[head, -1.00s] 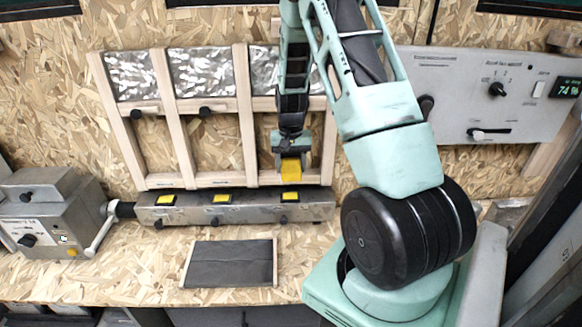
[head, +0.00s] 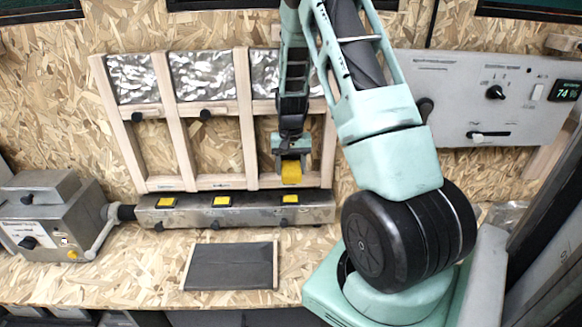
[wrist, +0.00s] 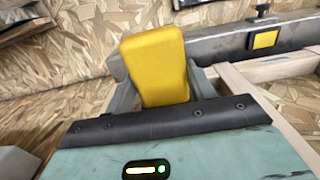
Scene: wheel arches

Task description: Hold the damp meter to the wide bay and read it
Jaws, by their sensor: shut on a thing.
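The damp meter appears as a yellow block (head: 291,172), held between the fingers of my gripper (head: 291,158). In the wrist view the yellow block (wrist: 154,62) stands up between the two grey fingers of my gripper (wrist: 160,88), which is shut on it. The wooden frame (head: 243,120) has three bays side by side. The block is in front of the lower part of the right bay (head: 265,140); I cannot tell whether it touches anything there. My arm hides part of that bay, and no reading shows.
A metal rail (head: 180,212) with three yellow squares runs below the frame. A dark flat panel (head: 230,265) lies on the bench. A grey machine with a crank (head: 45,215) stands at left. A grey control panel (head: 480,95) with a small display (head: 566,90) is at right.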

